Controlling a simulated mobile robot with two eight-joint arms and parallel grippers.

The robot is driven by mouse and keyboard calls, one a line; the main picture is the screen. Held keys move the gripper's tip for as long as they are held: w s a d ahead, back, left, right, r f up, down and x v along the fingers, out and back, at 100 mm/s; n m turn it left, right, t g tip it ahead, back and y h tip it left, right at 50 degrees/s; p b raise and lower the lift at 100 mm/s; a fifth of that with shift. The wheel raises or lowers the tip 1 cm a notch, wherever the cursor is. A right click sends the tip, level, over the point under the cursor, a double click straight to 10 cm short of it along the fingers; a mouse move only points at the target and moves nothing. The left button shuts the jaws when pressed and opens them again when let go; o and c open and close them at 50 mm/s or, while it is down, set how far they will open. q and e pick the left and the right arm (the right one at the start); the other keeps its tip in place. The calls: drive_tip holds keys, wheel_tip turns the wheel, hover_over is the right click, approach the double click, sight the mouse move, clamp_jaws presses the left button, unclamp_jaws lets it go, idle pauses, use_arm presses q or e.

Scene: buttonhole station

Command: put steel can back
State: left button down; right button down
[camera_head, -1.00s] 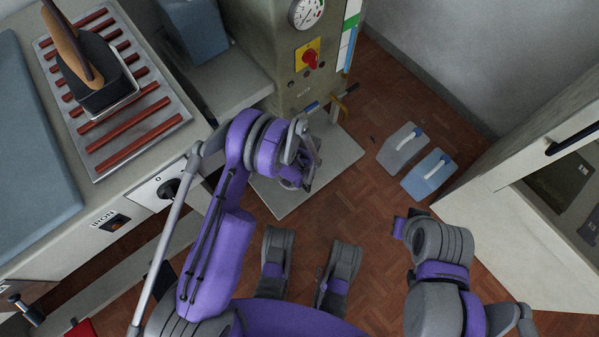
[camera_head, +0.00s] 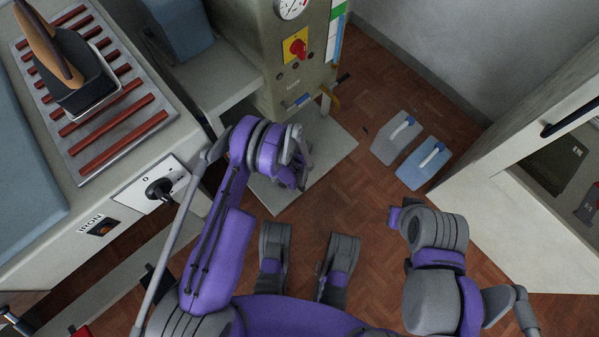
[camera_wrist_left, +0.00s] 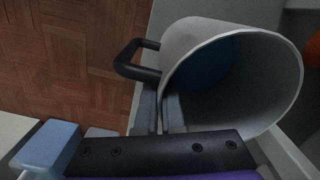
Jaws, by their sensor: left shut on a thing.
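The steel can (camera_wrist_left: 205,95) shows in the left wrist view as a grey, open-topped cylinder with a black handle (camera_wrist_left: 135,62) on its left side. Its mouth faces the camera and its inside is dark with a bluish patch. My left gripper (camera_wrist_left: 160,108) is shut on the can at its near wall by the handle; the exact contact is hard to see. In the head view my left gripper (camera_head: 302,160) is over the base plate of the grey machine, and I cannot make out the can there. My right arm is at the lower right; its fingers do not show.
The ironing counter (camera_head: 135,215) with an iron (camera_head: 75,75) is at left. The grey machine (camera_head: 300,80) with a red knob stands ahead. An open cabinet (camera_head: 530,210) is at right; floor between is clear.

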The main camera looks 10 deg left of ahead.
use_arm(q)
drive_tip(key=c, duration=1.5)
unclamp_jaws()
drive_tip(key=shift+f, duration=0.15)
drive_tip(key=o, duration=0.5)
drive_tip(key=shift+c, duration=0.2)
wheel_tip(320, 180, up, 12)
drive_tip(key=p, duration=0.3)
drive_tip(key=shift+r, duration=0.2)
